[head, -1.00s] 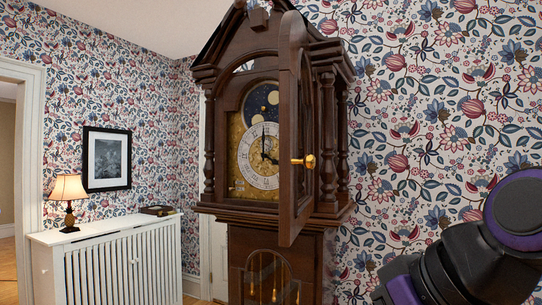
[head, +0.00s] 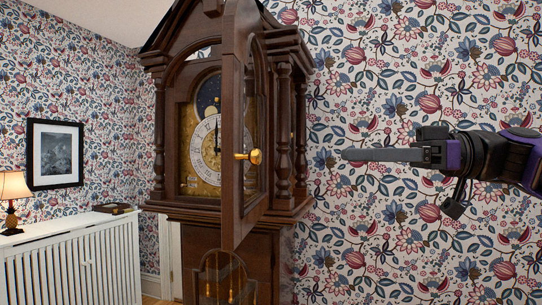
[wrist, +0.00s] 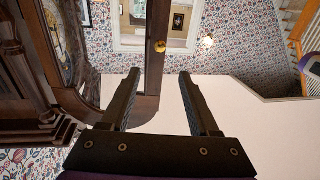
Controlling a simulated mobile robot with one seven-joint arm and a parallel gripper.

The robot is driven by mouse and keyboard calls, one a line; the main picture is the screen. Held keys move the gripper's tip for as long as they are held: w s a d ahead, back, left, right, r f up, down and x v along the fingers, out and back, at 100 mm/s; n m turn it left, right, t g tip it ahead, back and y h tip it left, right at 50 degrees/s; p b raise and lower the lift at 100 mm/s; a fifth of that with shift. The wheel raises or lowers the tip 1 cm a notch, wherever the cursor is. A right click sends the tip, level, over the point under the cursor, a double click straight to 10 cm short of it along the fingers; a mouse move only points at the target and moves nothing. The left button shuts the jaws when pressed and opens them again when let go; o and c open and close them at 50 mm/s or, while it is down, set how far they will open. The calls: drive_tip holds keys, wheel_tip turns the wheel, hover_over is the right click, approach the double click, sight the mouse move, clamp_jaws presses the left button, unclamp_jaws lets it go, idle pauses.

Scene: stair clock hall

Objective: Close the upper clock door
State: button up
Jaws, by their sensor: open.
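The upper clock door (head: 235,125) is a dark wood frame with glass and stands swung open, its edge toward me in the head view. Its brass knob (head: 251,157) sits on the side facing right. The clock dial (head: 205,145) shows behind it, partly hidden by the door. My gripper (head: 350,155) is empty, to the right of the knob and about level with it in the picture, apart from the door. In the wrist view the gripper (wrist: 160,75) has its two fingers spread, and the door (wrist: 155,60) with its knob (wrist: 160,46) shows beyond them.
The clock's lower door (head: 225,275) is below. A white radiator cover (head: 75,260) with a lamp (head: 13,195) and a dark box (head: 112,208) stands at the left. A papered wall runs behind the clock. A stair railing (wrist: 295,25) shows in the wrist view.

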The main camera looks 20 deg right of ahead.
drive_tip(key=x, duration=1.3)
drive_tip(key=shift+w+a, duration=0.2)
drive_tip(key=shift+c, duration=0.3)
clamp_jaws()
idle(0.5)
